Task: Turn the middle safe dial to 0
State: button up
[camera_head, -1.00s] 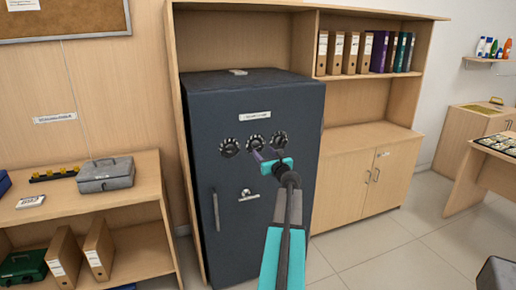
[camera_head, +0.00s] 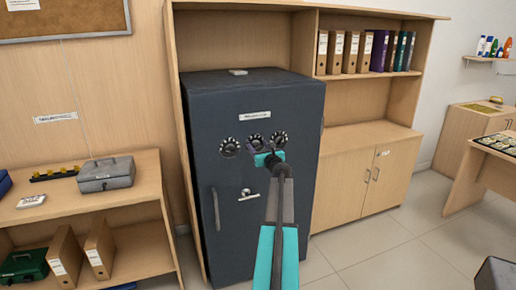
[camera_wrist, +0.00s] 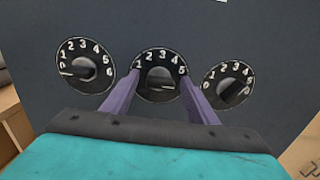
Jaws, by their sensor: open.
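The dark safe (camera_head: 255,185) carries three round black dials in a row. The middle dial (camera_head: 256,140) shows in the wrist view (camera_wrist: 160,65) with numbers 1 to 5 readable; its lower sides are partly covered by my fingers. Its knob sits low between the fingers, and I cannot tell its exact setting. My gripper (camera_head: 258,149) is open in front of it. In the wrist view its two purple fingertips (camera_wrist: 159,80) stand on either side of the knob; whether they touch it is unclear.
The left dial (camera_wrist: 85,64) and right dial (camera_wrist: 228,84) sit close on both sides of my fingers. Below the dials are a silver handle (camera_head: 248,194) and a long vertical pull bar (camera_head: 215,210). Wooden shelving (camera_head: 180,100) encloses the safe closely.

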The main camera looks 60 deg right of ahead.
jog(key=c, duration=0.9)
jog(key=shift+a, duration=0.25)
jog(key=shift+c, duration=0.8)
jog(key=shift+d, duration=0.2)
